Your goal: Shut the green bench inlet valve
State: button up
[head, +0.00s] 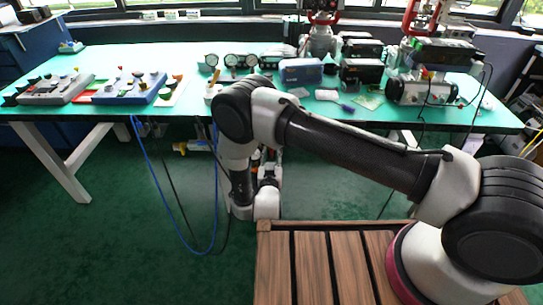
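The green-topped bench (235,107) runs across the back of the head view. I cannot make out the green inlet valve for certain. Small pipe fittings with a yellow part (190,147) hang under the bench's front edge, left of my arm. Two valve panels, one grey (57,90) and one blue (128,92), lie on the bench at left with small coloured knobs, some green. My arm reaches from the lower right and bends down in front of the bench. My gripper is largely hidden behind my wrist links, and its fingers cannot be made out.
Round gauges (231,61), a blue box (301,71) and dark instruments (361,74) stand on the bench. A blue hose (157,190) and dark cables hang to the floor left of my arm. A white trestle leg (52,162) stands at left. The green floor between is clear.

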jog(key=shift+s, duration=0.1)
jog(key=s, duration=0.7)
jog(key=shift+s, duration=0.15)
jog(key=shift+a, duration=0.1)
